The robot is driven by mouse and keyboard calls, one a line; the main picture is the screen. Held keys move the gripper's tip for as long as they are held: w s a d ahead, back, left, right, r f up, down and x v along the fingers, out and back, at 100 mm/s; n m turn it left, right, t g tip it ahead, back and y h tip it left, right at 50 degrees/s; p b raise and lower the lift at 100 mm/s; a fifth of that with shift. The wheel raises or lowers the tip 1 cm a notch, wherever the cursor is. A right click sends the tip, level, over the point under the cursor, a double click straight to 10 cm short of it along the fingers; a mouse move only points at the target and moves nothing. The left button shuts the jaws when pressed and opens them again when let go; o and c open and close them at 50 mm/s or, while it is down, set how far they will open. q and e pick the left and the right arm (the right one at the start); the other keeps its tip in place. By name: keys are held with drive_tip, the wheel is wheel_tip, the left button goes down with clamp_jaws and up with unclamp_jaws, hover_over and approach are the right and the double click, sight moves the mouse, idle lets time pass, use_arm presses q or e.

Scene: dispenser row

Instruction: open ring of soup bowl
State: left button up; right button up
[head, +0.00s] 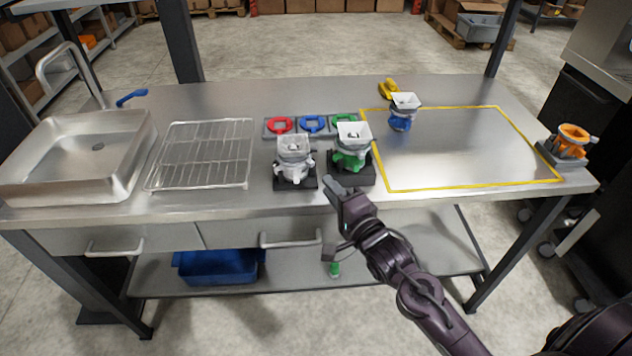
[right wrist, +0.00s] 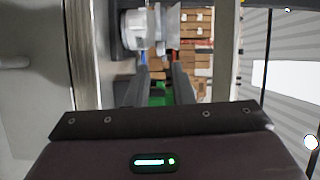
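I cannot make out anything that is plainly a soup bowl. A white dispenser (head: 294,163) with a clear square hopper stands on a black base at the front middle of the table. A green dispenser (head: 350,156) stands just right of it on its own base. My right gripper (head: 332,187) is in front of these two, near the table's front edge. In the right wrist view its two fingers (right wrist: 161,78) are apart with nothing between them. A pale rounded part (right wrist: 137,28) shows beyond the fingertips. My left gripper is not in view.
Red (head: 280,125), blue (head: 313,123) and green rings lie behind the dispensers. A blue dispenser (head: 401,118) stands inside the yellow outline, which is otherwise clear. An orange dispenser (head: 569,142) stands at the right edge.

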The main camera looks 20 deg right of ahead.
sight(312, 165)
drive_tip(key=shift+m, duration=0.5)
drive_tip(key=w, duration=0.2)
drive_tip(key=w+p, duration=0.1)
drive_tip(key=w, duration=0.2)
drive_tip(key=w+a, duration=0.1)
drive_tip(key=w, duration=0.1)
drive_tip(key=shift+w+p, duration=0.25)
drive_tip(key=shift+p, duration=0.05)
drive_tip(key=shift+h, duration=0.3)
drive_tip(key=shift+d, duration=0.1)
clamp_jaws()
